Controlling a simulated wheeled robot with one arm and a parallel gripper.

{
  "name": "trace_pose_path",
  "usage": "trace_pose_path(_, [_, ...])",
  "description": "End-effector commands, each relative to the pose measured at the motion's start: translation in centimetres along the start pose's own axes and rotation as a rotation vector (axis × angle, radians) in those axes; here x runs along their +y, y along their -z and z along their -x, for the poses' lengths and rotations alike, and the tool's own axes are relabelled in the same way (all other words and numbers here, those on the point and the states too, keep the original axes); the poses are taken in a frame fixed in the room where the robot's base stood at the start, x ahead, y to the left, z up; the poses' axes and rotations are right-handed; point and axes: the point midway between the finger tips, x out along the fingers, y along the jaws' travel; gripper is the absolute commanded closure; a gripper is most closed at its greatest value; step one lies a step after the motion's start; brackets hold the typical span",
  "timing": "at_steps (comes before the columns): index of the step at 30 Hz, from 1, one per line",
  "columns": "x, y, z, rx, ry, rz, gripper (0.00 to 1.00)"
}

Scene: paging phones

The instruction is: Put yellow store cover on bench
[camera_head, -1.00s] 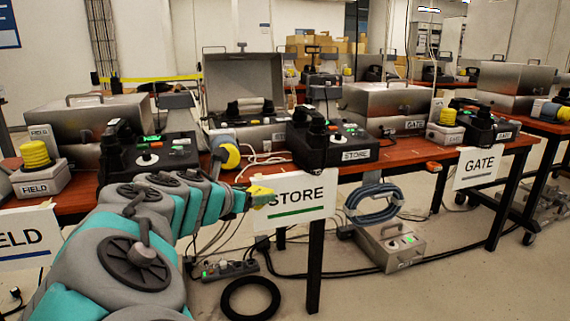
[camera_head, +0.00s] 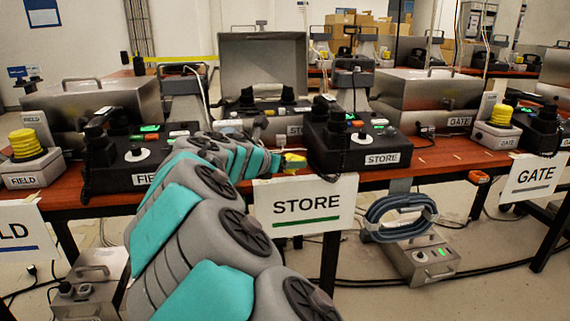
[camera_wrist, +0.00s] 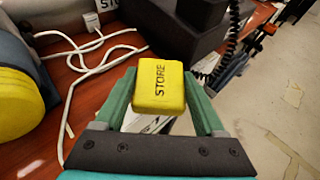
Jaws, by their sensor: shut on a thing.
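The yellow store cover (camera_wrist: 160,88) is a small block marked STORE. In the wrist view it sits between the green fingers of my gripper (camera_wrist: 165,100), which is shut on it. In the head view the cover (camera_head: 293,162) shows small at the bench's front edge, above the STORE sign. The brown bench (camera_head: 425,155) runs across the head view. In the wrist view its top (camera_wrist: 68,75) lies left of and beyond the cover. I cannot tell whether the cover touches the bench. My arm hides part of the bench.
A black STORE phone console (camera_head: 345,150) stands just beyond and right of the cover. White cables (camera_wrist: 90,62) lie on the bench. A yellow and blue round thing (camera_wrist: 15,90) is at the wrist view's left. The STORE sign (camera_head: 305,204) hangs at the front edge.

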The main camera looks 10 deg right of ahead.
Motion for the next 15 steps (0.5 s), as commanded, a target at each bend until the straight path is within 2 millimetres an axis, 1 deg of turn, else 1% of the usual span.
trace_pose_path(3, [1.6,-0.4,-1.9,0.001,0.002,0.000,0.84])
trace_pose_path(9, [3.7,-1.0,-4.0,0.001,-0.001,-0.001,0.84])
trace_pose_path(15, [4.5,-1.4,-4.8,-0.001,-0.001,-0.001,0.84])
